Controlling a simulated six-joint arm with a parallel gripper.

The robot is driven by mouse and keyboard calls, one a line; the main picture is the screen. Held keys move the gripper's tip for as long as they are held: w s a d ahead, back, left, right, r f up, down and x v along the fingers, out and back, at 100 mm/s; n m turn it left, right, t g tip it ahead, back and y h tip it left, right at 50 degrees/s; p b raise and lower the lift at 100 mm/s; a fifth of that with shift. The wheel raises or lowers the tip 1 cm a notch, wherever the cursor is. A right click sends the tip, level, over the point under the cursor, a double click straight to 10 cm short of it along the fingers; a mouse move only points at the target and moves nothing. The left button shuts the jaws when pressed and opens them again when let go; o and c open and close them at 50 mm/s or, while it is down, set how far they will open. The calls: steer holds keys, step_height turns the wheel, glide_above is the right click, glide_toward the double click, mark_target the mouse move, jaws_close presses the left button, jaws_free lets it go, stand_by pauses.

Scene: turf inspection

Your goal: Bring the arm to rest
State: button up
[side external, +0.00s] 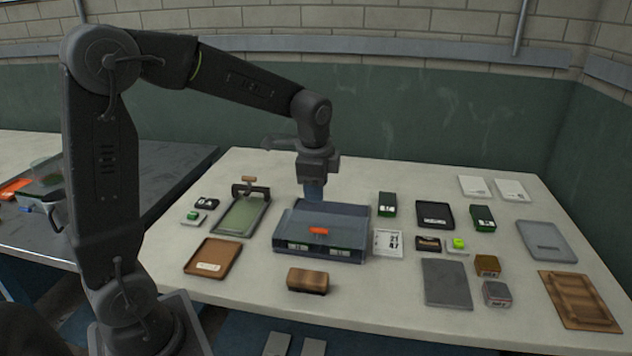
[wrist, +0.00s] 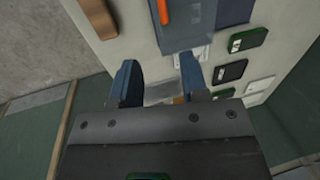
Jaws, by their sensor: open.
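My gripper (side external: 314,190) hangs from the arm's end over the back edge of a blue-grey box with an orange handle (side external: 318,231) in the side external view. Its fingers point down, and the box partly hides their tips. In the wrist view my gripper (wrist: 160,80) shows two blue fingers spread apart with nothing between them. The blue-grey box (wrist: 185,25) lies beyond the fingers there, with its orange handle (wrist: 164,12) at the top. My arm is raised and bent above the pale table (side external: 400,310).
A green tray (side external: 240,216), a brown tray (side external: 212,258) and a wooden block (side external: 308,280) lie left and in front of the box. Several small boxes, cards and trays, including a grey plate (side external: 447,283) and a wooden board (side external: 578,300), lie right. A green wall (side external: 450,120) stands behind.

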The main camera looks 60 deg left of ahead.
steer(key=shift+s+r, duration=0.1)
steer(key=shift+r, duration=0.4)
steer(key=s+d+r+n+t, duration=0.2)
steer(key=s+d+n, duration=0.2)
steer(key=s, duration=0.5)
steer(key=s+d+r+n+t+h, duration=0.1)
steer(key=s+d+r+n+t, duration=0.1)
steer(key=s+d+n, duration=0.3)
steer(key=shift+s+d+h, duration=0.3)
steer(key=shift+s+d, duration=0.45)
steer(key=shift+s, duration=1.5)
